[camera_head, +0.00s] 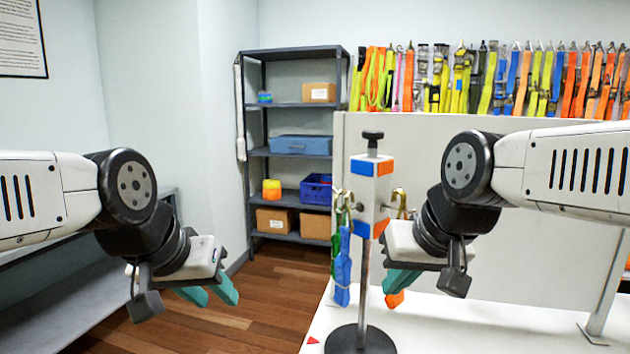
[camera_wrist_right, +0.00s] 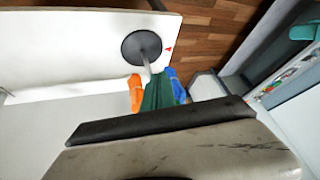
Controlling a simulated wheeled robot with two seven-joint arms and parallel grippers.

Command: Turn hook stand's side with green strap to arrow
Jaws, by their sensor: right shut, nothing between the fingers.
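The hook stand has a white block (camera_head: 371,187) with orange and blue patches, a black top knob, a thin pole and a round dark base (camera_head: 360,341). The green strap (camera_head: 336,245) hangs on the block's left side, partly behind a blue strap (camera_head: 342,270). An orange strap (camera_wrist_right: 135,92) hangs on the other side, mostly hidden in the head view. The small red arrow (camera_head: 313,341) lies on the table left of the base. My right gripper (camera_head: 400,281) is shut and empty, right of the pole below the block. My left gripper (camera_head: 212,294) is open and empty, well left of the stand.
The white table (camera_head: 460,325) has free room right of the base; its left edge is close to the arrow. A pale panel (camera_head: 530,200) stands behind. A dark shelf (camera_head: 300,155) with boxes and a row of colourful straps (camera_head: 490,80) are at the back.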

